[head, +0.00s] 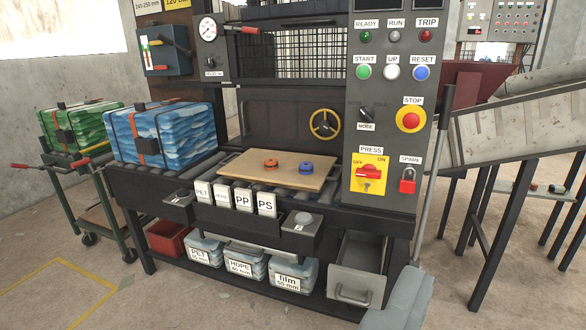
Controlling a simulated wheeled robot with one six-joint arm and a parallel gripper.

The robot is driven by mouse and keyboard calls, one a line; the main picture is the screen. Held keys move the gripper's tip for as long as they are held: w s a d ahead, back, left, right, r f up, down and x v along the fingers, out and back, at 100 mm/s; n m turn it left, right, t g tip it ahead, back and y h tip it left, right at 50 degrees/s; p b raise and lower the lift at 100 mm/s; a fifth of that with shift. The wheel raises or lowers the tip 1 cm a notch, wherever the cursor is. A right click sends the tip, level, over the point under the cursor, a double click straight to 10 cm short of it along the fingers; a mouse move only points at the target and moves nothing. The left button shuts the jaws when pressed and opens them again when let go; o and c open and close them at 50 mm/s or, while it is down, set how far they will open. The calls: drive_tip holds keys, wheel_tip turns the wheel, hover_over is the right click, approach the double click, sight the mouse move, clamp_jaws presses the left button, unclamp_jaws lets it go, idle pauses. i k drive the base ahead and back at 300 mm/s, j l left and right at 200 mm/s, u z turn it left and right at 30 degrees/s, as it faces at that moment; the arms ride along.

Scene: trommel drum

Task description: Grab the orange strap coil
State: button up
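The orange strap coil (271,165) lies flat on a light wooden board (252,178) on the bench of the press. It is a small ring with a dark centre. A similar blue coil (305,168) lies just to its right on the same board, with a small gap between them. My gripper is not in view, so its state and its place relative to the coil do not show.
PET, PP and PS label cards (242,199) stand at the board's front edge. A blue bale (176,136) sits left of the board. The control panel (385,110) rises to the right. An open drawer (356,273) juts out below. The air above the board looks clear.

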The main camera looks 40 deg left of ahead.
sight(270, 164)
drive_tip(key=i, duration=0.5)
drive_tip(key=i+u, duration=0.4)
drive_tip(key=i+l+u, duration=0.25)
drive_tip(key=i+u, duration=0.55)
drive_tip(key=i, duration=0.2)
